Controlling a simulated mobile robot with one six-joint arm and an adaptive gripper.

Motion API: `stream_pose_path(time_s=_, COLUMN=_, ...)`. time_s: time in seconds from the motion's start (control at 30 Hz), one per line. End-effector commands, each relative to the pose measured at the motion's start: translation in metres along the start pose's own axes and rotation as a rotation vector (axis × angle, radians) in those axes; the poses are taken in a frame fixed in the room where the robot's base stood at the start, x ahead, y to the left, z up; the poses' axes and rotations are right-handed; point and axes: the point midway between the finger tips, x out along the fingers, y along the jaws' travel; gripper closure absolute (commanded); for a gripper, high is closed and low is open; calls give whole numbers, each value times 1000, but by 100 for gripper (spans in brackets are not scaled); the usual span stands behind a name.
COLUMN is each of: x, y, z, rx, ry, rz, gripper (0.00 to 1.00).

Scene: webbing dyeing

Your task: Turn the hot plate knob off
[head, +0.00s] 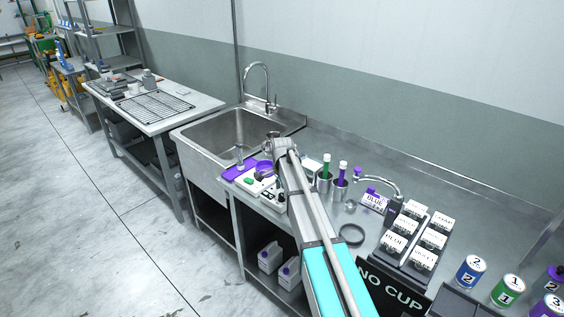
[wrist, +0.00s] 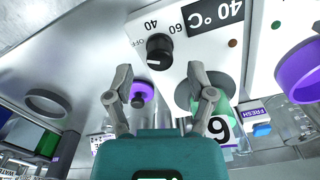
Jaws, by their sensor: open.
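The hot plate's white front panel (wrist: 185,62) fills the upper middle of the wrist view. Its black knob (wrist: 160,50) has OFF, 40 and 60 marked around it, and a dark display (wrist: 216,14) reads 40 °C. A pale mark shows on the knob near its lower edge; I cannot tell for sure which setting it points to. My gripper (wrist: 163,91) is open, with its fingers apart and empty, and the knob shows just beyond them. In the head view my arm reaches over the counter to small white devices (head: 258,187), partly hiding them.
In the wrist view, a purple round part (wrist: 300,72) sits at right and a grey ring (wrist: 45,102) at left. In the head view, a sink (head: 235,128) lies beyond the arm. Tubes, a tap (head: 378,182), labelled boxes (head: 408,228) and cans (head: 471,270) crowd the counter's right.

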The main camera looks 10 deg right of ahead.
Motion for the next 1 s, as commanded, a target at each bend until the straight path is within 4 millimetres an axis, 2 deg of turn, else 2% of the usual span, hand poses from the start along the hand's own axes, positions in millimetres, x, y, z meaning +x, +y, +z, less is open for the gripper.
stream_pose_path(time_s=0.03, x=-9, y=0, z=0, rx=0, ry=0, rz=0, gripper=30)
stream_pose_path(time_s=1.0, x=-89, y=0, z=0, rx=-2, ry=0, rz=0, gripper=30)
